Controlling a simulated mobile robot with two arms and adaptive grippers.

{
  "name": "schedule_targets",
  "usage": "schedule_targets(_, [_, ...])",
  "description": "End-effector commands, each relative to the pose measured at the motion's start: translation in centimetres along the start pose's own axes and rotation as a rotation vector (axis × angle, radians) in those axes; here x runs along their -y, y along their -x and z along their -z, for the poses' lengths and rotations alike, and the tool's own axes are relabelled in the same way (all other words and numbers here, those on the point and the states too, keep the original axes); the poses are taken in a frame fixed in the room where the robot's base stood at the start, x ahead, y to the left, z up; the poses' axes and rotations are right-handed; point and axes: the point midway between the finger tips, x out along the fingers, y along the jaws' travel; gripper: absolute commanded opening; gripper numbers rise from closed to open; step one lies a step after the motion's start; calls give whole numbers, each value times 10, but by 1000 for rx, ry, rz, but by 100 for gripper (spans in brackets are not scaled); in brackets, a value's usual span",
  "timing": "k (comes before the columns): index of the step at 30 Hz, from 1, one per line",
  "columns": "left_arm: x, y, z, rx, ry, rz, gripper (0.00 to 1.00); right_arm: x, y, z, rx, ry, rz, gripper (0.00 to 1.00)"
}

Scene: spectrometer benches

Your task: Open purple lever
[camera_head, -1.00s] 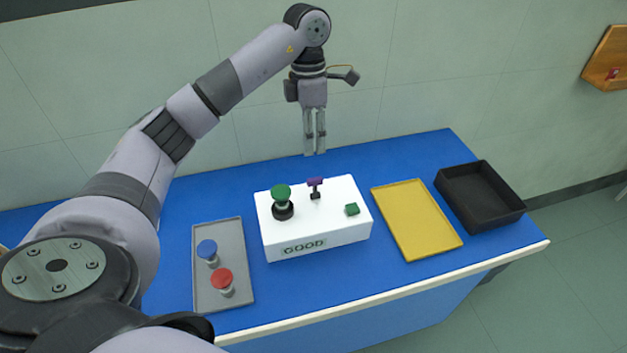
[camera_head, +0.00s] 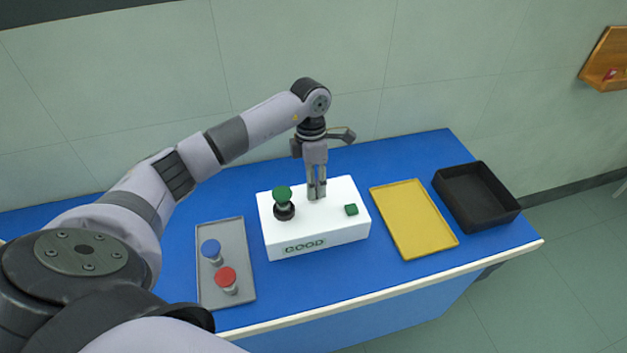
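The white spectrometer box (camera_head: 330,233) stands on the blue bench and its front display reads GOOD. My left gripper (camera_head: 316,194) points straight down at the top of the box, where the purple lever was seen earlier. The lever is now hidden behind the fingers. The two fingers look close together with a narrow gap; I cannot tell whether they touch the lever. A green-topped piece (camera_head: 282,193) sits in a black holder on the box, just left of the fingers. A green button (camera_head: 351,210) is on the right of the box top. My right gripper is not in view.
A grey tray (camera_head: 209,289) at left holds a blue-capped and a red-capped piece (camera_head: 226,277). A yellow tray (camera_head: 425,241) and a black bin (camera_head: 490,222) lie to the right. A wooden wall shelf (camera_head: 598,75) is far right. Bare blue bench (camera_head: 400,155) lies behind the box.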

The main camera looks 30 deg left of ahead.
Motion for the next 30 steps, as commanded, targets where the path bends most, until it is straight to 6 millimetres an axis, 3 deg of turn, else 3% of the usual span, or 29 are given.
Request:
schedule_targets(15, [0,1,0,0,0,0,1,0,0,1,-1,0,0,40])
schedule_targets(25, [-1,0,0,-1,1,4,0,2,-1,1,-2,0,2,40])
schedule_targets(30, [-7,-4,0,-3,6,79,0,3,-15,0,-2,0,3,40])
